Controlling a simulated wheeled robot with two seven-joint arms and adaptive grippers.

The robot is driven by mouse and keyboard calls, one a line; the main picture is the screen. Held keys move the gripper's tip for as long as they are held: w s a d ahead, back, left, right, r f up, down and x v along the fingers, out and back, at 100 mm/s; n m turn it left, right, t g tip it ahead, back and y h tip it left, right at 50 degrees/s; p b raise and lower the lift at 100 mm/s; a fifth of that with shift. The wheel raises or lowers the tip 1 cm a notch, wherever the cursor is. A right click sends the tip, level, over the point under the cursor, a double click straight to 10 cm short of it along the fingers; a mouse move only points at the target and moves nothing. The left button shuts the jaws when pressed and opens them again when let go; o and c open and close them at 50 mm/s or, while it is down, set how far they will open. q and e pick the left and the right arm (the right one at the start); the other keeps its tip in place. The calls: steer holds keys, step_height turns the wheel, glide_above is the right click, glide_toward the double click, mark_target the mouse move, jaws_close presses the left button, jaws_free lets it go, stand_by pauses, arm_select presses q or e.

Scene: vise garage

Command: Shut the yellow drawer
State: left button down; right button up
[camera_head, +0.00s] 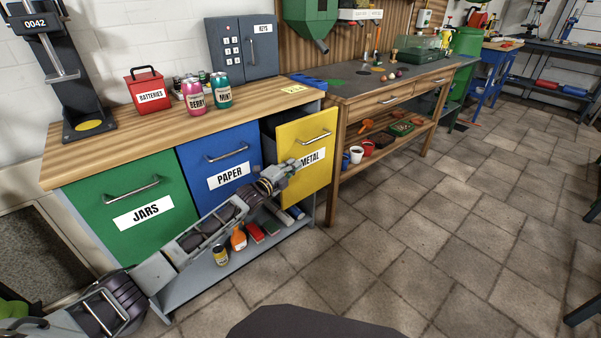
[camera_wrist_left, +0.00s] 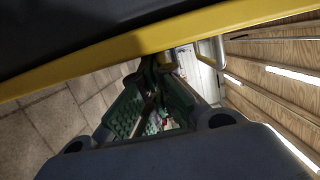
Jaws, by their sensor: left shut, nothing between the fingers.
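The yellow drawer (camera_head: 304,148), labelled METAL, stands pulled out at the right end of the wooden-topped cabinet, with its dark inside showing behind the front. Its silver handle (camera_head: 313,138) is near the top of the front. My left gripper (camera_head: 296,164) is shut and empty, at the left part of the yellow front and covering some of the label; contact cannot be told. In the left wrist view the drawer's yellow edge (camera_wrist_left: 150,42) crosses above my left gripper (camera_wrist_left: 150,98). My right gripper is not in view.
The blue PAPER drawer (camera_head: 215,156) and green JARS drawer (camera_head: 120,224) are closed to the left. A lower shelf (camera_head: 200,280) holds bottles and boxes. A workbench (camera_head: 345,102) stands close to the right of the yellow drawer. The tiled floor in front is clear.

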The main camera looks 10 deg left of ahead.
mark_target(283, 158)
arm_select(q)
steer(key=w+a, duration=0.1)
steer(key=a, duration=0.1)
steer(key=w+a, duration=0.2)
steer(key=shift+w+a+b, duration=0.2)
steer(key=shift+a+b, duration=0.1)
steer(key=shift+a, duration=0.05)
steer(key=shift+w+a, duration=0.45)
steer(key=shift+a, duration=0.2)
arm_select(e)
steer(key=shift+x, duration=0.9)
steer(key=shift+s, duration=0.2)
